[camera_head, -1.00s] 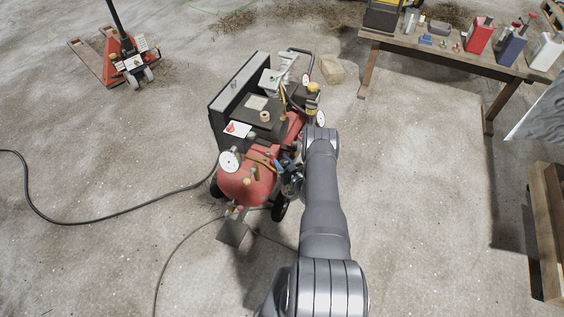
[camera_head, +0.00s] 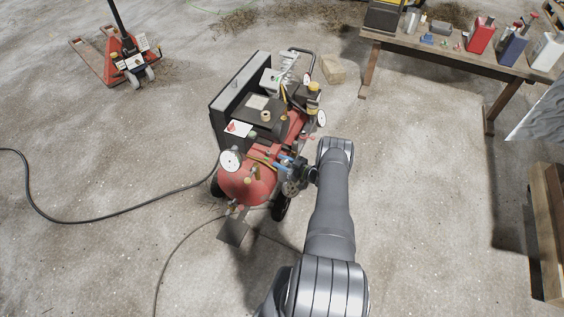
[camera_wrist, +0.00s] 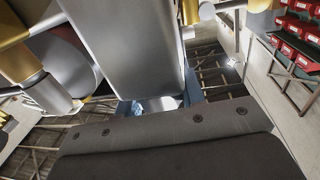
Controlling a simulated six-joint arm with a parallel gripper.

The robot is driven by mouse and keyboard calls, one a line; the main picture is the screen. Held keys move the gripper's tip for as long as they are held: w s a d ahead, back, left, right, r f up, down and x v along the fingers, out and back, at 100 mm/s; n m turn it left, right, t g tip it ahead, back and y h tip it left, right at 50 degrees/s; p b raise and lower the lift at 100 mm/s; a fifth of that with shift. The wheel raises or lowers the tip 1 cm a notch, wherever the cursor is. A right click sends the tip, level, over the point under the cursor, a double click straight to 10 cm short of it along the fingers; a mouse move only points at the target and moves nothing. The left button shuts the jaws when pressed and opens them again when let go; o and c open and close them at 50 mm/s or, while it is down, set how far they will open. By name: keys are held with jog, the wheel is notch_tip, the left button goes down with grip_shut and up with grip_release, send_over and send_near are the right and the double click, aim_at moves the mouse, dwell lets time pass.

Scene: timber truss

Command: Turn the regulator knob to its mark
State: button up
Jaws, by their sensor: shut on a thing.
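The red compressor (camera_head: 245,186) stands on the floor in the middle of the head view, with a white round gauge (camera_head: 230,160) on its near end. Small blue regulator parts (camera_head: 285,161) show on its right side. My gripper (camera_head: 295,178) is at that side, beside the blue parts, and is shut on the regulator knob, which is mostly hidden. In the wrist view, a pale and blue piece (camera_wrist: 165,102) shows between the dark grey gripper parts. The knob's mark cannot be made out in either view.
A wooden bench (camera_head: 450,58) with bottles and cans stands at the back right. A red pallet jack (camera_head: 125,57) stands at the back left. A black hose (camera_head: 100,212) runs over the floor to the compressor. Timber (camera_head: 548,225) lies at the right edge. The floor between is mostly clear.

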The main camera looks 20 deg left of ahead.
jog(key=shift+s+n+g, duration=0.15)
jog(key=shift+n+g, duration=0.75)
jog(key=shift+g, duration=0.5)
jog(key=o, duration=1)
jog(key=shift+d, duration=0.1)
jog(key=d, duration=1.1)
jog(key=w+d, duration=0.1)
jog(key=d, duration=0.5)
jog(key=shift+w+d, duration=0.1)
